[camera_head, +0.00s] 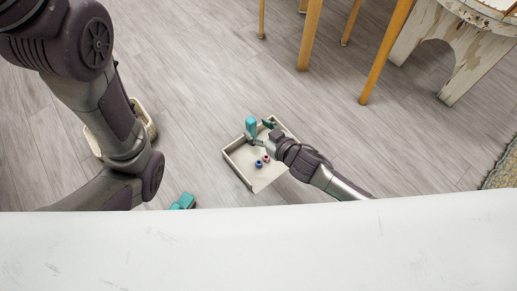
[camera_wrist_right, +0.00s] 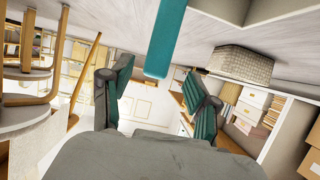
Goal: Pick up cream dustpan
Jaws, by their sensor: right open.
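The cream dustpan (camera_head: 238,167) lies on the wooden floor in the middle of the head view, with a teal handle (camera_head: 251,124) at its far side. Small red and blue pieces (camera_head: 262,161) lie in its pan. My right gripper (camera_head: 262,132) is over the far part of the pan, close beside the handle. In the right wrist view its teal fingers (camera_wrist_right: 158,70) are spread, and the handle (camera_wrist_right: 168,35) comes down from the top towards the gap between them. Teal parts (camera_head: 184,201) above the white edge look like my left gripper's fingers; the rest is hidden.
A cream container (camera_head: 95,141) stands partly behind my left arm. Wooden legs (camera_head: 310,35) and a worn white piece of furniture (camera_head: 455,70) stand at the top right. A woven rug (camera_head: 502,172) is at the right edge. Floor around the dustpan is clear.

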